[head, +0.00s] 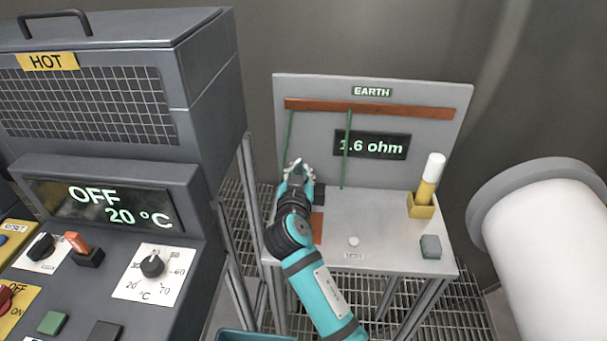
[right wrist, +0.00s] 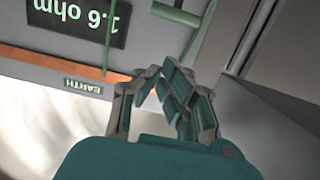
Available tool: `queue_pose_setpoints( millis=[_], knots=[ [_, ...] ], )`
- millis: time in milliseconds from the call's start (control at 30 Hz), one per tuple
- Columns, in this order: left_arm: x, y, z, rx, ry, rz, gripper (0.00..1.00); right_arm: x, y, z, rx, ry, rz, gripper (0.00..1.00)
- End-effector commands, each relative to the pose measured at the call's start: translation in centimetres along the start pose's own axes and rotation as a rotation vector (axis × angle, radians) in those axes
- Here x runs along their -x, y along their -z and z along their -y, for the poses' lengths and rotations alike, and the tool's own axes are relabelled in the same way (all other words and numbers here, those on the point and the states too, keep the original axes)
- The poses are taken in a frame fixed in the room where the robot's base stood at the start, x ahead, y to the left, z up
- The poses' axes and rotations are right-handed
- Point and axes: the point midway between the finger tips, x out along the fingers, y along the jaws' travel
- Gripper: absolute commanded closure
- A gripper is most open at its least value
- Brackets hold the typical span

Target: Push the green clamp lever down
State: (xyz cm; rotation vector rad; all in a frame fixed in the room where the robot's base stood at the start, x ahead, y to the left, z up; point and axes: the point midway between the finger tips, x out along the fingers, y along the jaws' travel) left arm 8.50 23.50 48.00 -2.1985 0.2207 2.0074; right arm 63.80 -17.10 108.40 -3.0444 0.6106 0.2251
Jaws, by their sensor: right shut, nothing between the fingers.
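My right gripper (head: 297,168) is shut and empty. It is above the back left part of the steel table (head: 385,225), in front of the earth board (head: 435,130). Its fingertips also show together in the right wrist view (right wrist: 158,80). The clamp lever is not clearly visible in the head view, where my gripper and arm cover that area. I cannot tell whether the green piece is the lever or a cable. My left gripper is not in view.
The board carries a copper bar (head: 400,110), a green cable (head: 347,150) and a display (head: 371,145) reading 1.6 ohm.

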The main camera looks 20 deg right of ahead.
Motion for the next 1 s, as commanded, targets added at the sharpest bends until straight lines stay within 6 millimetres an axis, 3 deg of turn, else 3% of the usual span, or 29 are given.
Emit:
queue_pose_setpoints(
  millis=[533,800,1000],
  knots=[
    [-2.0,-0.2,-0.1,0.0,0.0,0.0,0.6,-9.9,0.0,-0.1,0.001,-0.003,-0.002,1.0],
    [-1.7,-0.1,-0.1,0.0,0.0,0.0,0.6,-7.5,-2.6,-0.1,0.001,0.0,0.0,1.0],
    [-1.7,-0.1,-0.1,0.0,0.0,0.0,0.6,-7.1,-3.0,0.0,-0.001,0.0,0.0,1.0]
  ],
)
